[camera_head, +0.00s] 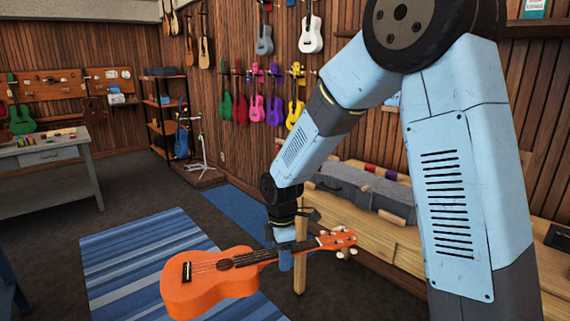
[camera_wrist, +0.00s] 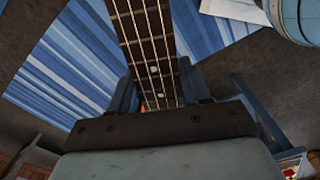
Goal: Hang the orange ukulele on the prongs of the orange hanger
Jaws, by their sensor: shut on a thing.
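The orange ukulele (camera_head: 208,283) hangs in the air in the head view, its body at the lower left and its neck rising to the right, with the white-pegged headstock (camera_head: 338,240) at the far end. My gripper (camera_head: 285,252) is shut on its neck, between body and headstock. In the wrist view the dark fretboard (camera_wrist: 150,50) with its strings runs between my two blue fingers. I cannot make out the orange hanger; part of the wall is hidden behind my arm.
A row of green, red, pink, purple and yellow ukuleles (camera_head: 295,112) hangs on the wood wall. A wooden bench (camera_head: 375,232) with a grey case (camera_head: 355,188) stands close to the headstock. A table (camera_head: 45,156) is at left. A striped rug (camera_head: 115,265) covers open floor.

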